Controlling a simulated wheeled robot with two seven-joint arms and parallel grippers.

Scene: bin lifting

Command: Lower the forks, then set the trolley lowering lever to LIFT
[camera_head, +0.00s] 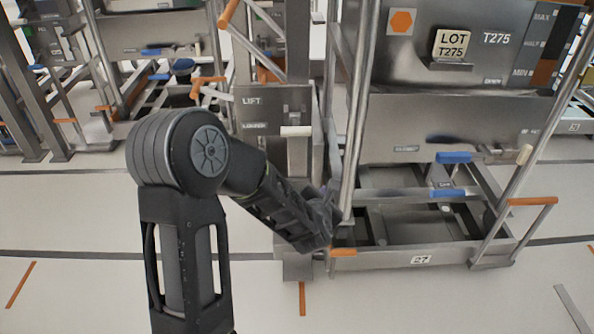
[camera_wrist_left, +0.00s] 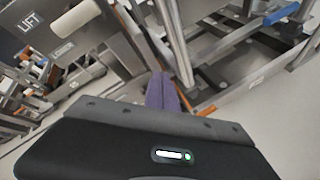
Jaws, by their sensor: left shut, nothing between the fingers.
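The trolley's lever plate (camera_head: 275,108) carries the words LIFT above and LOWER below. The cream-handled lowering lever (camera_head: 297,131) points out beside the LOWER word. In the left wrist view the plate (camera_wrist_left: 45,62) and the cream handle (camera_wrist_left: 75,18) show at upper left, with the handle by LOWER. My left gripper (camera_head: 330,218) is below and right of the lever, apart from it, beside the trolley's upright post. Its purplish fingers (camera_wrist_left: 163,92) are together and empty. I cannot clearly make out the forks or their height. My right gripper is not in view.
A steel bin (camera_head: 450,65) marked T275 stands at right above a low frame (camera_head: 375,262) labelled 27. Blue handles (camera_head: 454,157) and an orange-topped rail (camera_head: 532,201) are near it. Similar equipment stands at back left. The front floor (camera_head: 420,305) is clear.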

